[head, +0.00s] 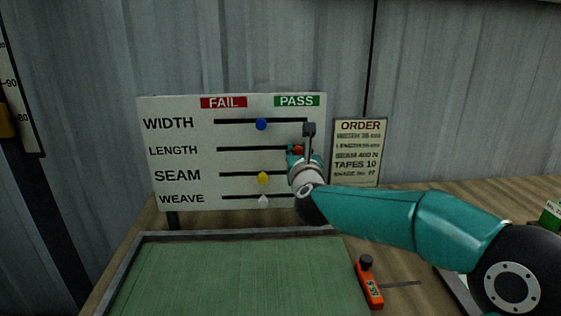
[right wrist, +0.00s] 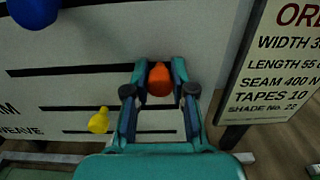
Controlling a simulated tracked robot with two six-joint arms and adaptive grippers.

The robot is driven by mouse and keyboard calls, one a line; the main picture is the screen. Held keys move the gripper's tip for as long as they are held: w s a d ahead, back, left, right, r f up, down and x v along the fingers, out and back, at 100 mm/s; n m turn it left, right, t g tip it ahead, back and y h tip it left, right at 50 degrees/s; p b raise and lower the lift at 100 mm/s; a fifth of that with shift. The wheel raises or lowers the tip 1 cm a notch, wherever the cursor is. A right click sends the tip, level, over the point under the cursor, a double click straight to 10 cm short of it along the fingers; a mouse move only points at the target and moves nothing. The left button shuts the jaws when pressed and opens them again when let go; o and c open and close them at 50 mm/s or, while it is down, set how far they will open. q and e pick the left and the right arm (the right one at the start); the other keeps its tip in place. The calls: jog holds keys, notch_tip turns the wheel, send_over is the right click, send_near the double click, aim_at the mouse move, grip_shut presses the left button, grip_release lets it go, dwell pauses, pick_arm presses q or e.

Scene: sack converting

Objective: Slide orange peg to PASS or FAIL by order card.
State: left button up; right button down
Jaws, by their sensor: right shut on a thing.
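The white board (head: 180,132) stands upright with slots for WIDTH, LENGTH, SEAM and WEAVE, under a red FAIL label (head: 223,102) and a green PASS label (head: 297,101). The orange peg (head: 298,149) is on the LENGTH slot at its right end, below PASS; it also shows in the right wrist view (right wrist: 159,80). My right gripper (head: 299,156) is shut on this peg, with one finger on each side of it. The order card (head: 375,150) stands right of the board; in the right wrist view (right wrist: 250,75) it reads LENGTH 55, the unit cut off. My left gripper is out of view.
The blue peg (head: 261,124), yellow peg (head: 263,177) and white peg (head: 263,200) sit mid-slot in the WIDTH, SEAM and WEAVE rows. A framed green mat (head: 230,275) lies in front. An orange tool (head: 370,286) with a black knob lies right of the mat.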

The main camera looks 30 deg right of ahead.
jog(key=shift+d+r, duration=0.15)
jog(key=shift+s, duration=0.1)
jog(key=c, duration=0.9)
grip_release()
jog(key=shift+d, duration=0.15)
jog(key=shift+c, duration=0.2)
jog(key=shift+s+a, duration=0.15)
jog(key=shift+a, duration=0.1)
jog(key=v, duration=1.1)
jog(key=shift+s, duration=0.25)
jog(key=shift+a, duration=0.1)
